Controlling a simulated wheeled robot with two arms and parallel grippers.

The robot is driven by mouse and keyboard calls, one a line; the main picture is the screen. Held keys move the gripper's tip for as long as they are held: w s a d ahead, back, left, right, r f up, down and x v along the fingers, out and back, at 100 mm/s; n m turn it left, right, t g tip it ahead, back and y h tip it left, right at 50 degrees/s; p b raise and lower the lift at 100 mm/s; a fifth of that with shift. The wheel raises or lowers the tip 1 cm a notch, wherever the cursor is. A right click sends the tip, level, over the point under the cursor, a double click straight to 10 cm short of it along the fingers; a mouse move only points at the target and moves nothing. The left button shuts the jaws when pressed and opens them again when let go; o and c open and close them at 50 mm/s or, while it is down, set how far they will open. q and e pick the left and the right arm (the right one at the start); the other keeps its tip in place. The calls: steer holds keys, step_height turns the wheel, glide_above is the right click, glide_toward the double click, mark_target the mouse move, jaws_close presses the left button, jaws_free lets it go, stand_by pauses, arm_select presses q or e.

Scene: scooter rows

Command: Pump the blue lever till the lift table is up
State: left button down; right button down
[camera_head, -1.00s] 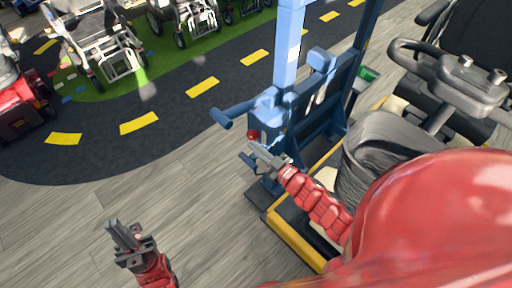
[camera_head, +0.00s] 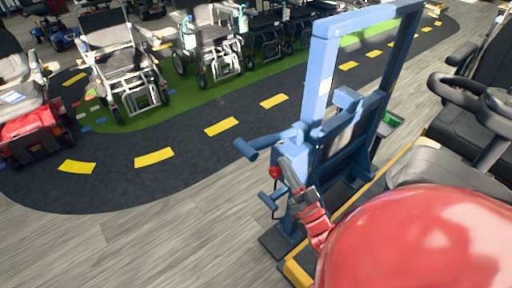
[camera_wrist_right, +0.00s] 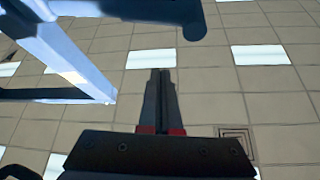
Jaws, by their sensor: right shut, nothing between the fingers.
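The blue lift (camera_head: 318,80) stands right of centre in the head view. A blue lever with a round grip (camera_head: 246,149) sticks out to its left. A lower blue lever (camera_head: 268,200) sits near a red knob (camera_head: 274,172). My right gripper (camera_head: 288,174) is shut and empty beside the lift's column, below the upper lever. In the right wrist view its fingers (camera_wrist_right: 159,85) point up at the ceiling, and a dark blue rounded bar (camera_wrist_right: 190,20) lies beyond the tips, apart in the picture. The yellow-edged lift table (camera_head: 299,272) looks low, partly hidden by my red body. My left gripper is out of view.
A scooter with black handlebars (camera_head: 470,105) stands at the right by the lift. Several wheelchairs and scooters line the green strip (camera_head: 190,98) at the back. The dark track with yellow dashes (camera_head: 221,127) and the wood floor (camera_head: 150,235) are clear.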

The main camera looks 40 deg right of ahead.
step_height(320, 180, up, 5)
glide_above(264, 145)
steer(key=s, duration=0.2)
steer(key=f, duration=0.2)
steer(key=f+p, duration=0.1)
steer(key=shift+w+a, duration=0.25)
steer(key=shift+w, duration=0.1)
steer(key=shift+a+f, duration=0.15)
steer(key=shift+f, duration=0.3)
steer(key=shift+f, duration=0.1)
